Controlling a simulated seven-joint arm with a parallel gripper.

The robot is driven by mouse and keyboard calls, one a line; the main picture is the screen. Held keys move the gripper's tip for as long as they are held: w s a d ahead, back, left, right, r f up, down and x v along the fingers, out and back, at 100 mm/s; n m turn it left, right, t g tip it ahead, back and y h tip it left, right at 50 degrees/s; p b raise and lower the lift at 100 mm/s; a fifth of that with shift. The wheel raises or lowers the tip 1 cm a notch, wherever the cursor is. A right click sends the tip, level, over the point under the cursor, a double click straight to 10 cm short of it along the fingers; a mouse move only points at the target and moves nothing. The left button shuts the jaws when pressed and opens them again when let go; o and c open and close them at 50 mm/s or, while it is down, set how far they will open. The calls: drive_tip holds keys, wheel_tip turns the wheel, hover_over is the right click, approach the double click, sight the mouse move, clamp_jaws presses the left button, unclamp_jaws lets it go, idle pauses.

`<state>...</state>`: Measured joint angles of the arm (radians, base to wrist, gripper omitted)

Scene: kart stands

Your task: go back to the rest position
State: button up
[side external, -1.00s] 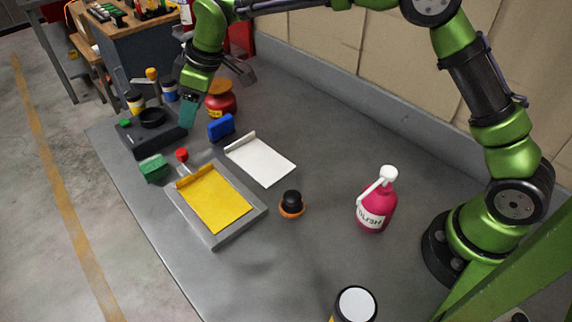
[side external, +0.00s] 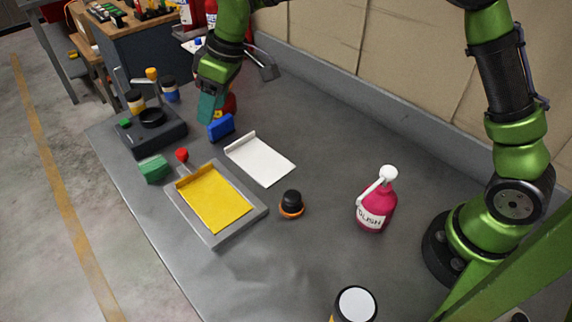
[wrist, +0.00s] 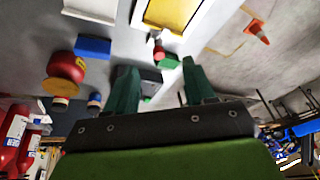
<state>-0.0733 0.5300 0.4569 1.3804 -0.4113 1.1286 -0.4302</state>
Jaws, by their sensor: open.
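My gripper (side external: 210,107) hangs above the far part of the grey table, its teal fingers just above and left of the blue block (side external: 221,127) in the side view. In the wrist view my gripper (wrist: 159,72) has its two fingers spread apart with nothing between them. It hides most of the red round pot (side external: 231,104) in the side view; the wrist view shows this red pot (wrist: 67,69) and the blue block (wrist: 93,47) to the left of the fingers.
A grey tray with a yellow sheet (side external: 214,198), a white sheet (side external: 262,158), a green block (side external: 154,168), a black-and-orange knob (side external: 291,204) and a pink bottle (side external: 376,207) stand on the table. A dark stand (side external: 160,134) is far left. The right middle is mostly clear.

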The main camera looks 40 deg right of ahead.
drive_tip(key=s+d+r+m+t, duration=0.2)
drive_tip(key=s+d+m, duration=0.3)
drive_tip(key=s+d, duration=0.4)
drive_tip(key=s+d+r+m+t+h, duration=0.1)
drive_tip(key=s+d+r+m+t, duration=0.1)
drive_tip(key=s+d+m, duration=0.4)
drive_tip(key=s+d+r, duration=0.1)
drive_tip(key=s+d, duration=0.3)
drive_tip(key=s, duration=0.6)
drive_tip(key=shift+d+r+t, duration=0.2)
drive_tip(key=shift+d+t, duration=0.05)
drive_tip(key=shift+t, duration=0.05)
